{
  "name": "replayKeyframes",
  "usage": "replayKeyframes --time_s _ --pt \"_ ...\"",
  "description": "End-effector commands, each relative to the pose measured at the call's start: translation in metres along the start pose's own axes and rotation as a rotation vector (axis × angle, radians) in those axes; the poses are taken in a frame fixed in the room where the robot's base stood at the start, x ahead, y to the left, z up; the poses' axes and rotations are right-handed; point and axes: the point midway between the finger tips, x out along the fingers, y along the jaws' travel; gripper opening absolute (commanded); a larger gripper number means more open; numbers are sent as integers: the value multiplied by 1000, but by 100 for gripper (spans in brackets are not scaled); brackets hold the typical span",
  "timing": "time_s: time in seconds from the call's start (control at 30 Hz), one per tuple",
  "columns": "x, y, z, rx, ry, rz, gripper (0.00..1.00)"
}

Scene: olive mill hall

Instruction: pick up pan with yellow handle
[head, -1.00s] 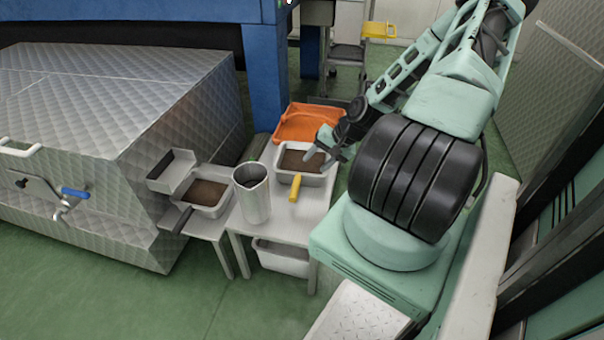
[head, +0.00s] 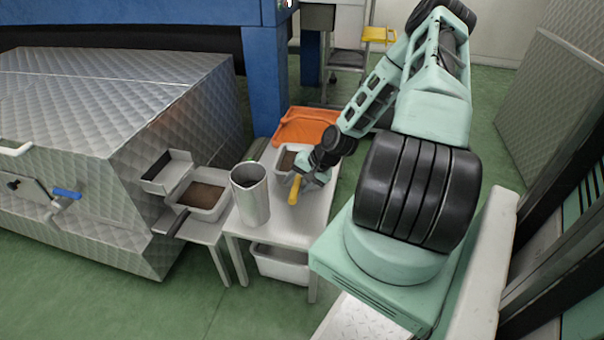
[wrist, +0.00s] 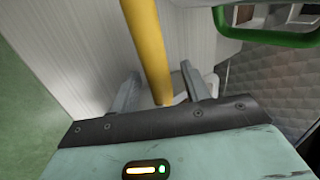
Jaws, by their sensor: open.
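The pan with the yellow handle (head: 293,192) stands on the small white table, with brown contents in its metal body (head: 285,163). My gripper (head: 300,178) is at the pan's near side by the handle and partly covers the pan. In the wrist view the yellow handle (wrist: 147,40) runs down between the two open fingers of my gripper (wrist: 157,90). The fingers stand on either side of it with gaps, and it is not gripped. The pan's body is mostly out of the wrist view.
A metal jug (head: 250,195) stands left of the handle on the table (head: 285,226). A green handle (wrist: 268,40) shows close by in the wrist view. An orange tray (head: 305,127) lies behind. A second brown-filled pan (head: 203,198) is at left. A white bin (head: 280,263) is below.

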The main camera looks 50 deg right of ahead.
Motion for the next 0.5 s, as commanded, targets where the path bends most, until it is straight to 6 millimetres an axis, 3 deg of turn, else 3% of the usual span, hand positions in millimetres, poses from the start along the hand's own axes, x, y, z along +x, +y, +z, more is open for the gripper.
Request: replayKeyframes --time_s 0.1,0.27,0.5 --pt "-1 0 0 0 0 0 47" --pt "-1 0 0 0 0 0 2" --pt "-1 -1 -1 -3 2 -1 0"
